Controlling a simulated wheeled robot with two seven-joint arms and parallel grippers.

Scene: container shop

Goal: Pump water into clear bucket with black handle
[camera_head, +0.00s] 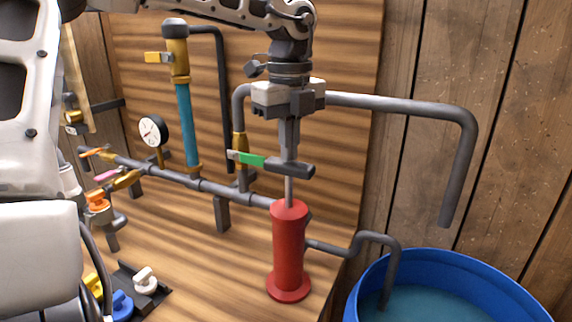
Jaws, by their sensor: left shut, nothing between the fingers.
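A red hand pump (288,250) stands upright on the wooden board, with a thin metal rod rising from its top. A dark grey bar handle (298,169) sits on top of the rod. My left gripper (289,150) points straight down over the handle, with its fingers shut and empty. Its fingertips are at or just above the handle; I cannot tell whether they touch. A grey outlet pipe (462,160) bends down at the right, its open end above the floor side of the barrel. No clear bucket with a black handle is visible. My right gripper is not in view.
A blue barrel (369,283) of water stands at the lower right, with an inlet pipe (394,262) dipping in. A pressure gauge (153,131), a green-levered valve (252,159) and a blue tube (187,125) stand around the pump. Loose coloured valves lie at lower left.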

